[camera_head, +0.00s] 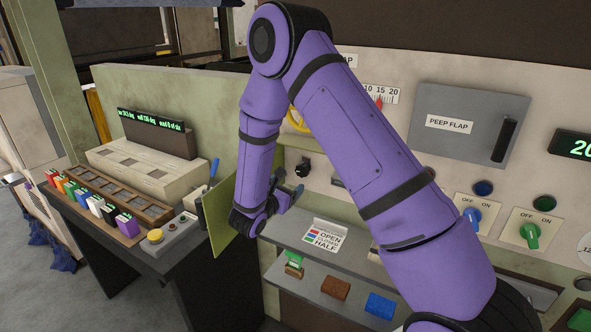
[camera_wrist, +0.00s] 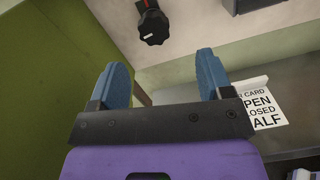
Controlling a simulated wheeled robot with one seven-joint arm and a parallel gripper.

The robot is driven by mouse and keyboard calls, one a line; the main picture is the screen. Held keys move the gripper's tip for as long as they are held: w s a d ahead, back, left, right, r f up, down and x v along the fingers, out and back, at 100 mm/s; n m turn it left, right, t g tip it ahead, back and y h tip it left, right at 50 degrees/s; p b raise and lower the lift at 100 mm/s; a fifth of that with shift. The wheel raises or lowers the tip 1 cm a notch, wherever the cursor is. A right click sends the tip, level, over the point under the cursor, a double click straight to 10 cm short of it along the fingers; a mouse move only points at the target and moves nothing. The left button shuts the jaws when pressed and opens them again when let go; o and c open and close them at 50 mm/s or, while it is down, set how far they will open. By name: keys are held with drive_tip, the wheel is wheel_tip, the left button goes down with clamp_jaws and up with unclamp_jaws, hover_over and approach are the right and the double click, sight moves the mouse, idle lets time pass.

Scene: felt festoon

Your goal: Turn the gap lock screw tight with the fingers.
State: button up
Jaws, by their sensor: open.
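A black knob with a scalloped rim (camera_wrist: 153,27), which looks like the gap lock screw, sits on the pale panel at the top of the wrist view. It also shows as a small black knob (camera_head: 303,167) in the head view. My gripper (camera_wrist: 163,72) has two blue fingers, spread apart with nothing between them. The knob lies beyond the fingertips, slightly left of the middle of the gap, and is not touched. In the head view my gripper (camera_head: 293,191) is near the panel, below the knob, and partly hidden by my arm.
A green side wall (camera_wrist: 50,80) stands close on the left of my gripper. A card reading OPEN, HALF (camera_head: 325,236) stands on a grey shelf below right. A dark box edge (camera_wrist: 255,4) juts from the panel right of the knob. A yellow coil (camera_head: 297,121) hangs above.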

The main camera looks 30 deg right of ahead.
sight(301, 172)
drive_tip(key=shift+n, duration=0.3)
drive_tip(key=x, duration=0.7)
drive_tip(key=w+f+x, duration=0.1)
drive_tip(key=x, duration=0.2)
drive_tip(key=shift+w, duration=0.2)
drive_tip(key=c, duration=0.9)
